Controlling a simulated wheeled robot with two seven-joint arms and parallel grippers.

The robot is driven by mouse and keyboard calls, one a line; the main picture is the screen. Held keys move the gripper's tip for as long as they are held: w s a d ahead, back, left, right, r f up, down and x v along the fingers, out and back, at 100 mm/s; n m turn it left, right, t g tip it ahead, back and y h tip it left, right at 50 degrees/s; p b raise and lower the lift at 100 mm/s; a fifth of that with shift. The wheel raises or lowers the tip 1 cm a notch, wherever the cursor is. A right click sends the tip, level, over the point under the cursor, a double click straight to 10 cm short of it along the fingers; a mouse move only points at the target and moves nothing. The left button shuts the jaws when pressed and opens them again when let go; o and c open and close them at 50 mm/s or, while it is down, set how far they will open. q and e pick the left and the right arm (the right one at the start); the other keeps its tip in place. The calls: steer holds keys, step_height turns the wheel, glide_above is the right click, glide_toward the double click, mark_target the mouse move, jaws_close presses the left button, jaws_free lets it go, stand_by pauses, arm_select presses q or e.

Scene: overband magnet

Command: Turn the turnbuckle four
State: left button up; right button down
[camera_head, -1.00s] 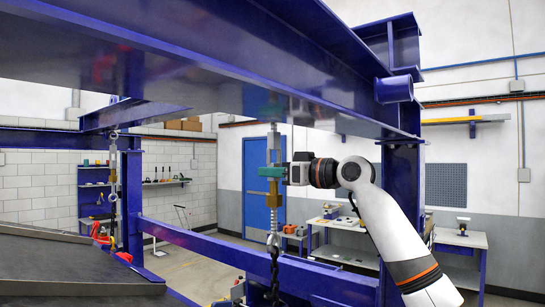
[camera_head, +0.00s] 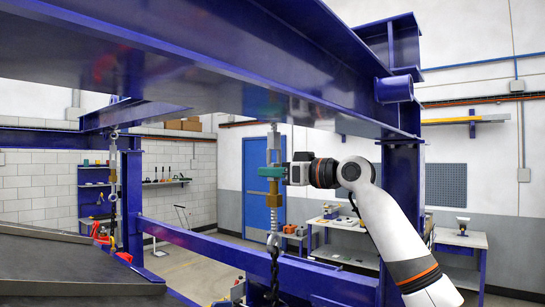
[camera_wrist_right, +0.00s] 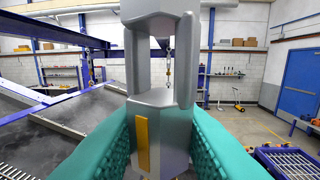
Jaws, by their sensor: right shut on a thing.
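A grey turnbuckle (camera_head: 273,150) hangs upright under the blue beam, with a brass-coloured nut (camera_head: 274,200) and a threaded rod below it and a dark chain (camera_head: 275,265) beneath. My right gripper (camera_head: 268,172), with green fingers, is shut on the lower part of the turnbuckle body, coming from the right. In the right wrist view the turnbuckle body (camera_wrist_right: 160,120), with a yellow stripe and an open slot above, stands between the two green fingers. A similar turnbuckle (camera_head: 113,178) hangs further back at the left. My left gripper is not in view.
A blue beam (camera_head: 200,60) runs overhead, and a blue post (camera_head: 402,200) stands behind my right arm. A blue rail (camera_head: 200,240) crosses lower behind the chain. A dark sloped surface (camera_head: 60,270) lies at the lower left. Workbenches (camera_head: 460,240) stand along the far wall.

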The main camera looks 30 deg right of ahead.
steer(key=shift+w+f, duration=0.1)
steer(key=shift+n+g+y, duration=1.2)
steer(key=shift+n+y, duration=0.2)
steer(key=shift+y, duration=0.4)
steer(key=shift+a+n+g+y, duration=0.1)
steer(key=shift+n+g+y, duration=0.3)
steer(key=shift+g+y, duration=0.15)
steer(key=c, duration=1)
jaws_free()
steer(key=shift+n+g+y, duration=0.25)
steer(key=shift+n, duration=0.05)
steer(key=shift+c, duration=0.2)
steer(key=v, duration=0.8)
